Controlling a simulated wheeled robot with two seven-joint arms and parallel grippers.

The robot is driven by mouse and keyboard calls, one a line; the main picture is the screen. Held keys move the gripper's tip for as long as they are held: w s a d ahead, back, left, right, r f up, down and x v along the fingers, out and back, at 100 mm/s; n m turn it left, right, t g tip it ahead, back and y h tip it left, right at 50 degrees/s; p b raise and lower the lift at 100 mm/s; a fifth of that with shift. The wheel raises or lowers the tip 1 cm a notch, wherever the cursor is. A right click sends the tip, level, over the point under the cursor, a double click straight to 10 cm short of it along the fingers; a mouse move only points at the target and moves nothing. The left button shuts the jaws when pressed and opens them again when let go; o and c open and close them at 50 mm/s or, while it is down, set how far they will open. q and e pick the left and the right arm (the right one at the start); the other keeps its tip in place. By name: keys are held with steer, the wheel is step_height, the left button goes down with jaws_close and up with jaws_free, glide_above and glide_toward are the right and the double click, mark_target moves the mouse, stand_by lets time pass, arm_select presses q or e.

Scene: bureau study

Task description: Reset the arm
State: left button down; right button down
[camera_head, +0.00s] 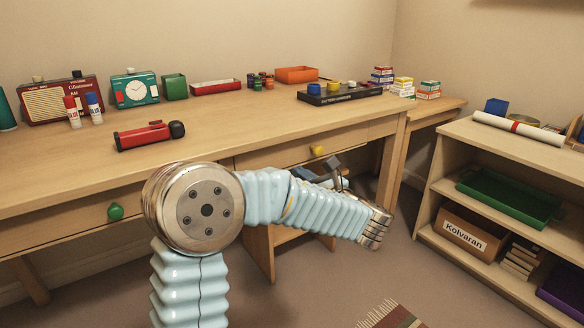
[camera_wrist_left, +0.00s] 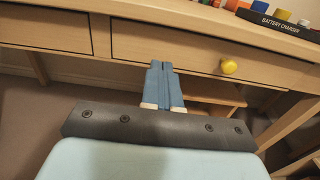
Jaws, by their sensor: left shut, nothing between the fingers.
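My left arm comes in from the lower left across the front of the desk (camera_head: 230,120). Its gripper (camera_head: 322,176) is partly hidden behind my own arm link, in front of and just below the drawer with the yellow knob (camera_head: 317,150). In the left wrist view the two blue fingers (camera_wrist_left: 160,68) are together, with nothing between them. They point at the drawer front (camera_wrist_left: 190,40), left of the yellow knob (camera_wrist_left: 228,66). I cannot tell whether they touch it. My right gripper is not in view.
The desk holds a red flashlight (camera_head: 148,135), glue sticks, a radio (camera_head: 62,100), a clock (camera_head: 135,88) and a battery charger (camera_head: 340,94). A shelf (camera_head: 510,145) with a green tray (camera_head: 510,198) stands at the right. Open floor lies between.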

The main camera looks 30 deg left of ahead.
arm_select(q)
steer(key=s+d+f+n+g+h+p, duration=0.1)
steer(key=s+d+f+g+h, duration=0.2)
steer(key=f, duration=0.7)
steer(key=s+d+f+g+h+p, duration=0.1)
steer(key=s+d+f+h, duration=0.2)
steer(key=f, duration=0.6)
steer(key=s+d+f+n+g+h+p, duration=0.1)
steer(key=s+d+f+g+h+p, duration=0.3)
steer(key=f, duration=0.6)
steer(key=s+d+f+n+t+h+p, duration=0.2)
steer(key=s+d+f+n+h, duration=0.8)
steer(key=n, duration=1.2)
steer(key=s+d+f, duration=0.2)
steer(key=d, duration=0.1)
steer(key=shift+d+f+h, duration=0.15)
steer(key=shift+f+h, duration=0.05)
steer(key=shift+h, duration=0.1)
